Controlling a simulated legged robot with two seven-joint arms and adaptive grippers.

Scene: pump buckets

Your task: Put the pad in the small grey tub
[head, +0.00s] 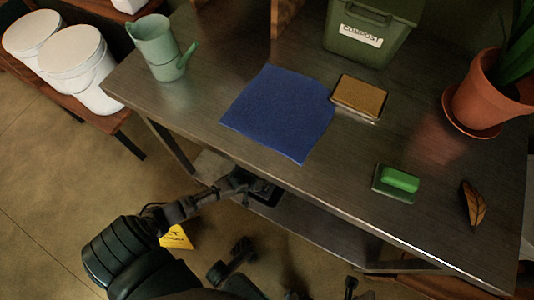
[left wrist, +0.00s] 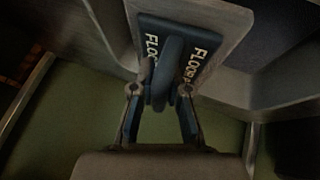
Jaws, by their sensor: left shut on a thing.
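My left gripper (head: 255,188) is below the front edge of the table, beside the lower shelf. In the left wrist view its fingers (left wrist: 160,100) are shut on the dark loop handle of a dark blue pad (left wrist: 200,48). The pad's plate carries white lettering beginning "FLOOR". In the head view the pad (head: 266,195) is small, dark and partly covered by the gripper. Grey walls or edges (left wrist: 228,88) surround the pad in the wrist view; I cannot tell whether they belong to the small grey tub.
White buckets (head: 75,60) stand left. A yellow sign (head: 176,238) is on the floor.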

